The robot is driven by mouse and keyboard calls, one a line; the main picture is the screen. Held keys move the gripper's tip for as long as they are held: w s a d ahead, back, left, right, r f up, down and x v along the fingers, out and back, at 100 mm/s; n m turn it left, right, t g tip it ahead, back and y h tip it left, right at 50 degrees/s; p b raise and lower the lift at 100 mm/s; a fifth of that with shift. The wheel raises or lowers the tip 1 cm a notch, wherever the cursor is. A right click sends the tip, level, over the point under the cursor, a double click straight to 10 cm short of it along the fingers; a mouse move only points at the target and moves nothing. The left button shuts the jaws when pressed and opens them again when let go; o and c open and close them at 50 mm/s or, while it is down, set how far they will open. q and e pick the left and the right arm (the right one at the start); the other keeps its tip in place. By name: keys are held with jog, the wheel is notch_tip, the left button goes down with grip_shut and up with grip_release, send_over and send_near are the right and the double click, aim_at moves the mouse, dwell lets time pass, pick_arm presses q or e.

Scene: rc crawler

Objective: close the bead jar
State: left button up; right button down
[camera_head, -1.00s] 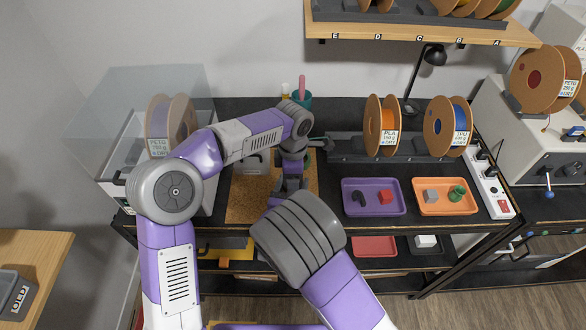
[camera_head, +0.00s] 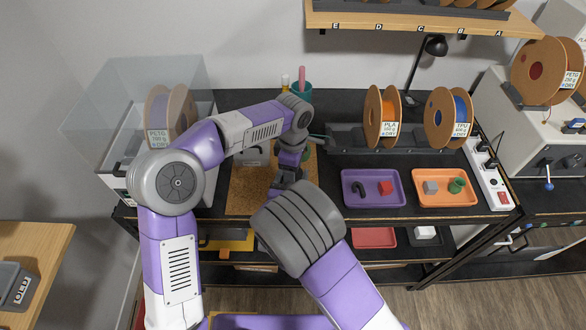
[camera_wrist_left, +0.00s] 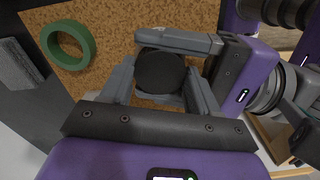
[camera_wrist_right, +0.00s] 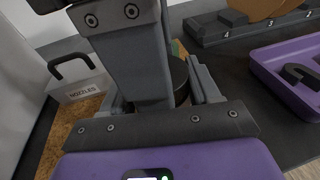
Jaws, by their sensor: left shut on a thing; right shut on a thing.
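A round black lid (camera_wrist_left: 160,72) shows from above between the fingers of my left gripper (camera_wrist_left: 158,88) in the left wrist view. My left gripper is shut on it. In the right wrist view a dark, round jar (camera_wrist_right: 180,76) stands between the fingers of my right gripper (camera_wrist_right: 170,92), which is shut on it from the side. My left gripper reaches down over the jar and hides much of it. I cannot tell whether the lid sits fully on the jar. In the head view my arms hide both jar and lid.
A cork mat (camera_head: 246,195) lies under the grippers. A green ring (camera_wrist_left: 68,45) lies on it in the left wrist view. A grey box marked NOZZLES (camera_wrist_right: 78,85) stands nearby. A purple tray (camera_head: 373,203) and an orange tray (camera_head: 445,202) are to the right. Spools stand behind.

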pick_arm(q)
jog(key=shift+m, duration=0.8)
pick_arm(e)
jog(key=shift+f, duration=0.15)
pick_arm(q)
jog(key=shift+c, duration=0.2)
pick_arm(e)
jog(key=shift+s, duration=0.1)
jog(key=shift+a, duration=0.1)
pick_arm(q)
jog(key=o, duration=1.2)
jog(key=shift+c, duration=0.2)
jog(key=shift+r, duration=2.3)
